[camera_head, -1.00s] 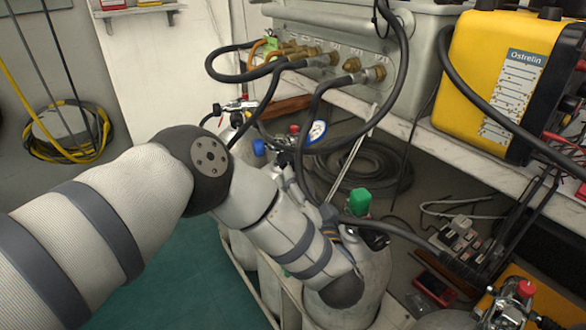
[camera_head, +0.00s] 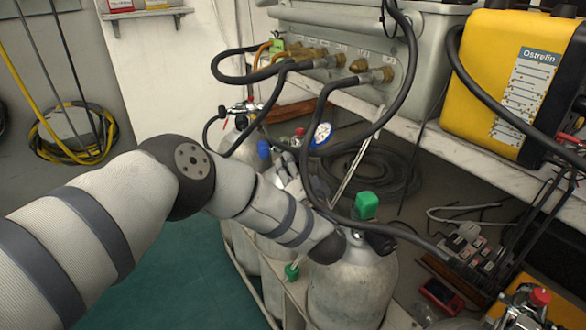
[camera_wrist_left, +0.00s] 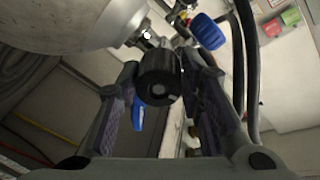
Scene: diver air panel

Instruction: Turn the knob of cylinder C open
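My left gripper (camera_head: 288,172) is partly hidden behind its own forearm in the head view, among the grey cylinders. In the left wrist view its two fingers (camera_wrist_left: 165,85) stand apart on either side of a black round knob (camera_wrist_left: 158,78). I cannot tell whether either finger touches it. This knob sits close to a metal valve neck on a pale cylinder (camera_wrist_left: 75,20). A green knob (camera_head: 366,205) tops the nearest cylinder (camera_head: 350,285), and a blue knob (camera_head: 263,150) shows farther back. No letter for cylinder C is readable. My right gripper is not in view.
Black hoses loop from the brass fittings (camera_head: 358,66) of the grey panel down to the cylinders. A pressure gauge (camera_head: 321,134) is close behind the left gripper. A yellow box (camera_head: 480,85) stands on the bench at right. Green floor (camera_head: 180,275) is open at lower left.

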